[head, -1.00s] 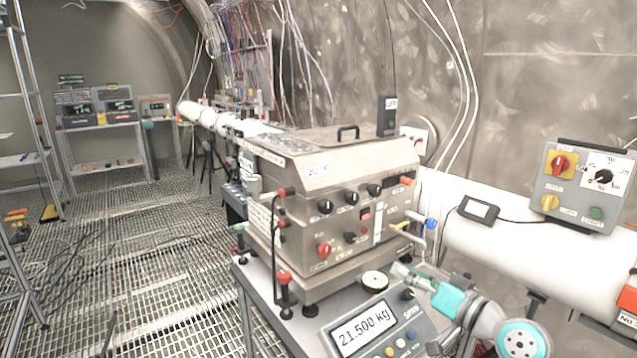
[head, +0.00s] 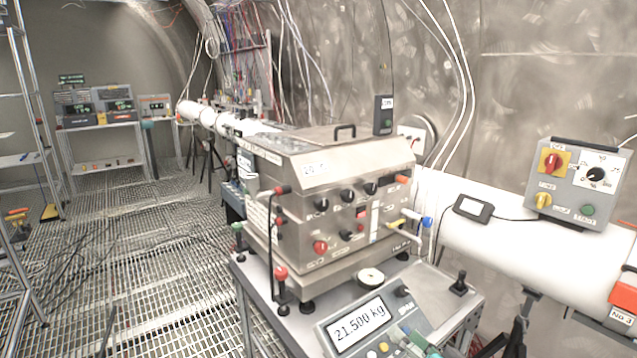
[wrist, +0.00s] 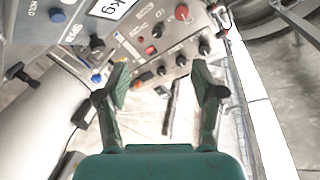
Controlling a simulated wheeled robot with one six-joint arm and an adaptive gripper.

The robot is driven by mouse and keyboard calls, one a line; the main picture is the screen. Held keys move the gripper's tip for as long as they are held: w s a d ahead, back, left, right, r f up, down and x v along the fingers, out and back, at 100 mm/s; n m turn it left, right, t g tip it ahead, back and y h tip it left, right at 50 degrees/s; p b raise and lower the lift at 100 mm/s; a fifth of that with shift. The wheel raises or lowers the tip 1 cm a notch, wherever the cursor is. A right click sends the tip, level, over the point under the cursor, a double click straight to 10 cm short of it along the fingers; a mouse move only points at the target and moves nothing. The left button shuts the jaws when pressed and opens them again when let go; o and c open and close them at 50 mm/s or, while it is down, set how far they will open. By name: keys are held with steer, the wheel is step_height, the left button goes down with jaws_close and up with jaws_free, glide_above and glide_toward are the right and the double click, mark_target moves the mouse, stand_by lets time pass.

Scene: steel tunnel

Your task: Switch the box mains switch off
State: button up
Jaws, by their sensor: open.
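The steel box (head: 330,195) stands on a bench with its control panel facing me. The panel carries a red rotary knob (head: 320,247), a small red switch (head: 361,212), several black knobs and an orange part (head: 403,180). I cannot read which label marks the mains switch. In the wrist view the panel is turned around, with the red knob (wrist: 182,12) at the top and the small red switch (wrist: 151,50) below it. My gripper (wrist: 164,88) is open and empty, its fingers apart below the panel's knobs, touching none that I can see.
A scale display (head: 360,325) reading 21.500 kg sits in front of the box. Yellow- and blue-handled valves (head: 427,222) stick out at the box's right. A grey control box (head: 578,185) sits on the white pipe (head: 500,235). Grated floor lies open at left.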

steer(key=s+f+m+h, duration=0.1)
steer(key=s+f+h, duration=0.2)
steer(key=s+f, duration=0.75)
steer(key=s+f+m+h, duration=0.1)
steer(key=s+f+h, duration=0.2)
steer(key=s+f, duration=0.7)
steer(key=s+r+n, duration=0.2)
steer(key=s+r, duration=0.2)
steer(key=s, duration=1)
steer(key=s+r+n+g+h, duration=0.1)
steer(key=s+r, duration=0.4)
steer(key=s, duration=0.9)
steer(key=shift+r+n, duration=0.2)
steer(key=shift+n, duration=0.5)
